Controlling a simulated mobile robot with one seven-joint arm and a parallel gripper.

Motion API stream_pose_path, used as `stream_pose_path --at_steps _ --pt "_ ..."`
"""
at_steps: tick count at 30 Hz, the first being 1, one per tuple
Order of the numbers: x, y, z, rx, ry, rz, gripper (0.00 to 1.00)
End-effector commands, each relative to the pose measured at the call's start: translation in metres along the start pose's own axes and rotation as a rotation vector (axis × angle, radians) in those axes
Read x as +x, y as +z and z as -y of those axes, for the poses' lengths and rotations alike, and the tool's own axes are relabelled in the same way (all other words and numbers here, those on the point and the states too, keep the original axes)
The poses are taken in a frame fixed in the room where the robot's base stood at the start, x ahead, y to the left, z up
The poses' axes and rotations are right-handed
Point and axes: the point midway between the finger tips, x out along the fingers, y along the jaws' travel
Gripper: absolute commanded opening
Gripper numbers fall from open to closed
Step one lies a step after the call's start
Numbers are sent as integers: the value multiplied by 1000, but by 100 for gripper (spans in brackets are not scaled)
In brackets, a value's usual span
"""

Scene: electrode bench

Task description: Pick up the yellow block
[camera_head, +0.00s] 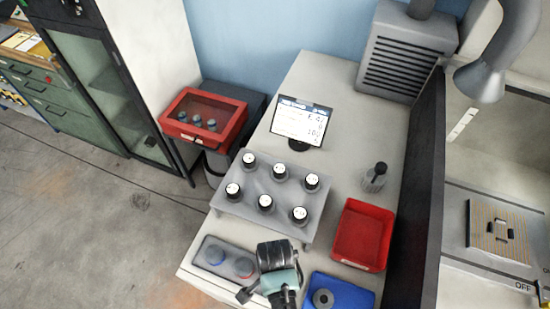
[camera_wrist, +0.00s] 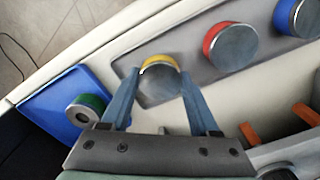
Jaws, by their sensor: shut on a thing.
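The yellow block (camera_wrist: 160,64) is a short round piece with a yellow side band and a grey metal face, in the wrist view. My gripper (camera_wrist: 160,78) has its two blue fingers on either side of it, shut on it. The block is over or at the end of the grey tray (camera_wrist: 195,73); I cannot tell whether it is lifted. In the head view my gripper (camera_head: 277,257) is over the bench's front edge and hides the yellow block.
A red block (camera_wrist: 232,48) and a blue block (camera_wrist: 298,17) sit in the grey tray. A blue tray (camera_head: 345,290) with a green-banded ring piece (camera_wrist: 86,109) is close on the other side. A rack (camera_head: 238,209) with several black-capped bottles and a red bin (camera_head: 362,232) stand behind.

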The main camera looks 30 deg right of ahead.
Motion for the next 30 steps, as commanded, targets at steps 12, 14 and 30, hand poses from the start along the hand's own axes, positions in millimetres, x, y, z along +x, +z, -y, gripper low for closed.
stream_pose_path --at_steps 12,14,30 --pt "-1 0 1 0 -2 -1 0" --pt "-1 0 1 0 -2 -1 0" --pt "-52 -1 2 -1 -7 -4 0"
